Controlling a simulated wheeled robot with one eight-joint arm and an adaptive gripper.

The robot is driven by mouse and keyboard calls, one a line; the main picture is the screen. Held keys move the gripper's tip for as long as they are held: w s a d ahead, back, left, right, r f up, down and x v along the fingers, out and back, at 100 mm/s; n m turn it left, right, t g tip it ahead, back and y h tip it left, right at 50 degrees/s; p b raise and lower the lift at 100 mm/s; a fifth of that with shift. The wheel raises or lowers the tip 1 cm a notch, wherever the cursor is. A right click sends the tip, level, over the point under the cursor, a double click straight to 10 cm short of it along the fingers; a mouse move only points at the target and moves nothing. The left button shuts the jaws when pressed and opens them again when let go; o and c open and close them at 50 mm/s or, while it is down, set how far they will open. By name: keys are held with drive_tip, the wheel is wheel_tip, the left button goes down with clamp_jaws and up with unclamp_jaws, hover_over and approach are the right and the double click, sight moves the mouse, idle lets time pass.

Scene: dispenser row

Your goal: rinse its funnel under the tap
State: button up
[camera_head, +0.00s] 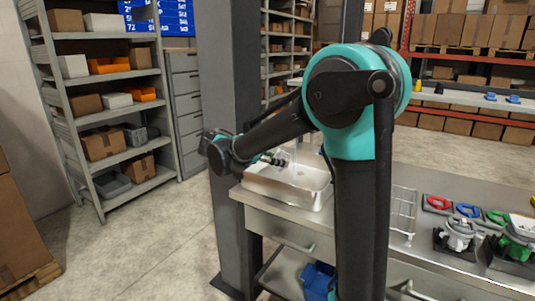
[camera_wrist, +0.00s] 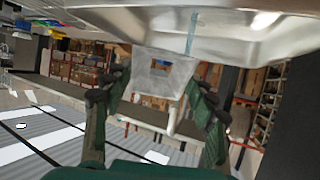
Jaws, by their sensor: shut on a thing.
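My gripper (camera_head: 274,158) is over the metal sink basin (camera_head: 262,187) in the head view. In the wrist view my gripper (camera_wrist: 158,84) has its two fingers on either side of a pale, see-through funnel (camera_wrist: 150,66) and is shut on it. The funnel is small and faint in the head view (camera_head: 284,154). A thin bluish water stream (camera_wrist: 192,32) runs beside the funnel's edge in the wrist view; whether it enters the funnel I cannot tell. The tap itself is not clear, partly hidden behind my arm.
A wire rack (camera_head: 403,210) stands on the steel counter right of my arm. Further right are red (camera_head: 437,202), blue (camera_head: 468,210) and green (camera_head: 497,217) rings and dispensers (camera_head: 459,236). A grey pillar (camera_head: 228,110) stands close left of the sink.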

sight(279, 156)
drive_tip(key=shift+w+f, duration=0.1)
drive_tip(key=shift+w, duration=0.85)
drive_tip(key=w+d+f, duration=0.1)
drive_tip(key=w+d, duration=0.5)
drive_tip(key=w, duration=0.2)
drive_tip(key=shift+w+f, duration=0.15)
drive_tip(key=shift+d, duration=0.1)
idle(2.8)
drive_tip(key=shift+s+a+r, duration=0.25)
drive_tip(key=shift+s+a, duration=0.65)
drive_tip(key=shift+s, duration=0.3)
drive_tip(key=shift+s+a+r, duration=0.25)
drive_tip(key=shift+s+a, duration=0.6)
drive_tip(key=shift+s, duration=0.4)
drive_tip(key=shift+s+a+r, duration=0.25)
drive_tip(key=shift+s+a, duration=0.65)
drive_tip(key=shift+s, duration=0.3)
